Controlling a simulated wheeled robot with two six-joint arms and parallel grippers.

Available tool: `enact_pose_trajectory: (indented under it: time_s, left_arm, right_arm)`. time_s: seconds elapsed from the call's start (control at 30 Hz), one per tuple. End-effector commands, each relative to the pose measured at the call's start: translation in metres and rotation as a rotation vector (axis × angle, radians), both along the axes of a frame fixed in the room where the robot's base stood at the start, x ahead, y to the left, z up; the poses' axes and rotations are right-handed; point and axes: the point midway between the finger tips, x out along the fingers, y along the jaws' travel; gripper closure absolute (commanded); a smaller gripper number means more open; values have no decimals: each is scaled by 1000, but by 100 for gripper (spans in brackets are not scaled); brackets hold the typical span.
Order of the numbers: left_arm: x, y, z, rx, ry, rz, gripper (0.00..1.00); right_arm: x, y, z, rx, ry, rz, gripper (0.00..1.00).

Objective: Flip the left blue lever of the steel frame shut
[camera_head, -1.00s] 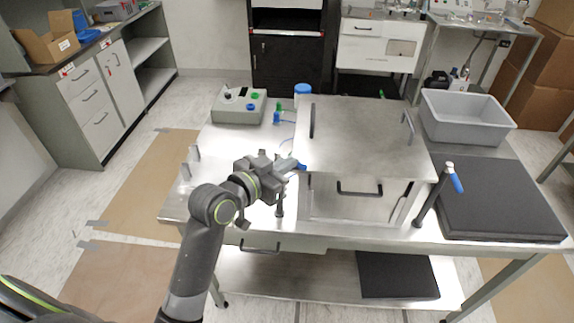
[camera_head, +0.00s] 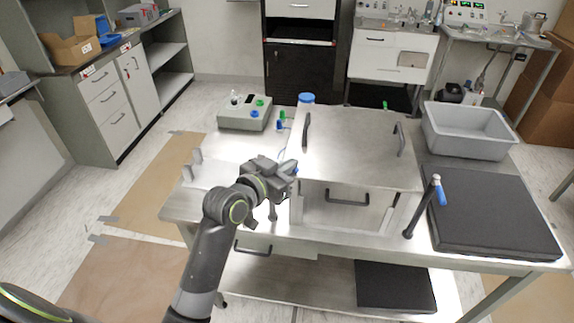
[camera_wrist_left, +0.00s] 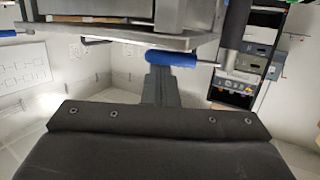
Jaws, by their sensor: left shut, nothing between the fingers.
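The steel frame (camera_head: 352,150), a metal box with a flat top plate and black handles, stands on the steel table. My left gripper (camera_head: 287,172) is at its front left corner, shut and empty. The left blue lever is mostly hidden behind the gripper in the head view. In the left wrist view, the blue lever grip (camera_wrist_left: 172,59) lies sideways right at the tips of my shut fingers (camera_wrist_left: 160,72); I cannot tell whether they touch. The right lever's blue grip (camera_head: 441,194) hangs tilted from the top of its black post at the front right. My right gripper is not in view.
A grey control box (camera_head: 246,114) with coloured buttons stands at the back left of the table. A grey bin (camera_head: 468,145) and a black pad (camera_head: 490,212) are to the right of the frame.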

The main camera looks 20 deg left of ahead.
Motion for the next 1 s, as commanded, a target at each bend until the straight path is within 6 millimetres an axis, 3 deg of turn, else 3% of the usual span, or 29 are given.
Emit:
enact_pose_trajectory:
  time_s: [0.33, 0.7, 1.0]
  left_arm:
    - [0, 0, -3, 1, 8, -1, 100]
    - [-1, 0, -4, 1, 10, -1, 100]
    - [-1, 0, -4, 2, 11, -1, 100]
  right_arm:
    - [-1, -5, 0, -6, 1, 1, 68]
    - [0, 9, -1, 10, 0, -3, 68]
    - [0, 7, 0, 8, 0, -2, 68]
